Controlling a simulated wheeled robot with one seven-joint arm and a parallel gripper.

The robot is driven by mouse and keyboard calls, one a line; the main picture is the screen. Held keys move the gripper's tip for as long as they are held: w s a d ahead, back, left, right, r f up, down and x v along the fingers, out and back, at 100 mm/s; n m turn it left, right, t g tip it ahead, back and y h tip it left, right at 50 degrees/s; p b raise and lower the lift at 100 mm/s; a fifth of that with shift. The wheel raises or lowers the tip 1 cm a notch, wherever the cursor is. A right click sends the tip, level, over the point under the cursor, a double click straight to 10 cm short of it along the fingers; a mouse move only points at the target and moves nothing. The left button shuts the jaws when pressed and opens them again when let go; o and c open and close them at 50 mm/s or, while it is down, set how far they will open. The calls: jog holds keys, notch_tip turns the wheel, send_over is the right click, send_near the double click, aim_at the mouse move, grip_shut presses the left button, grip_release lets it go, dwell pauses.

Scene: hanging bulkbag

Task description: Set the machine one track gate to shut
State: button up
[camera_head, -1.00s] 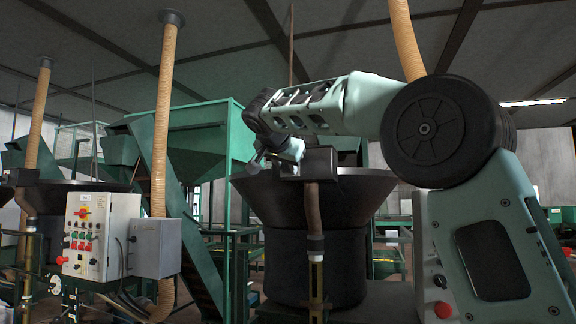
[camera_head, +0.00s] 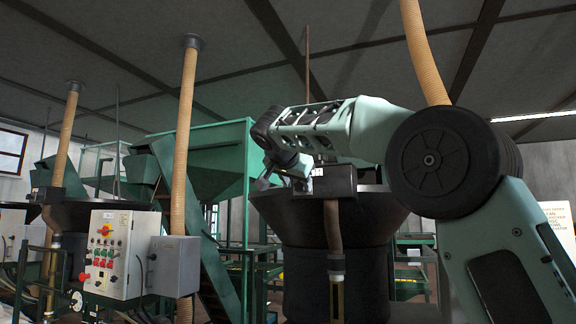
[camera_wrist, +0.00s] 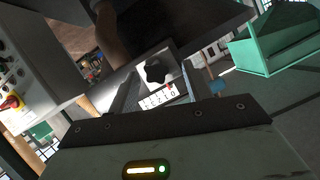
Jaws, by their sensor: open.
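A dark star-shaped knob (camera_wrist: 156,71) shows in the wrist view, above a white numbered scale plate (camera_wrist: 162,98) with a small red mark. I take these to be the track gate's; the gate's setting cannot be read clearly. My gripper (camera_head: 270,178) is at the left of a dark box (camera_head: 333,181) on the near black bowl (camera_head: 295,215) in the head view. In the wrist view my gripper (camera_wrist: 157,85) is open, its grey fingers on either side of the knob and plate. I cannot tell whether they touch the knob.
A control panel (camera_head: 108,252) with a grey box (camera_head: 174,266) stands at the left. A tan hose (camera_head: 184,140) rises beside it. A green hopper (camera_head: 215,160) stands behind the bowl. In the wrist view a green bin (camera_wrist: 275,45) is at the upper right.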

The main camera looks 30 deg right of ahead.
jog(key=b+v, duration=0.3)
jog(key=v, duration=1.3)
jog(key=shift+s, duration=0.15)
jog(key=shift+a+r, duration=0.1)
jog(key=s+a+f+n+g+y, duration=0.15)
jog(key=a+f+n+y, duration=0.25)
jog(key=a+f+n, duration=0.7)
jog(key=a+f+n+g+y, duration=0.2)
jog(key=a+f+y, duration=0.2)
jog(key=f, duration=1.4)
jog(key=s+a+f+n+g+y+b, duration=0.1)
jog(key=s+a+f+n+g+y, duration=0.2)
jog(key=s+f, duration=0.95)
jog(key=s+d+f+n+g, duration=0.2)
jog(key=s+f+n+g, duration=0.1)
jog(key=s+f, duration=1.2)
jog(key=shift+s+d+f+n+h, duration=0.35)
jog(key=shift+f+n, duration=0.25)
jog(key=shift+n, duration=0.2)
jog(key=shift+w, duration=0.15)
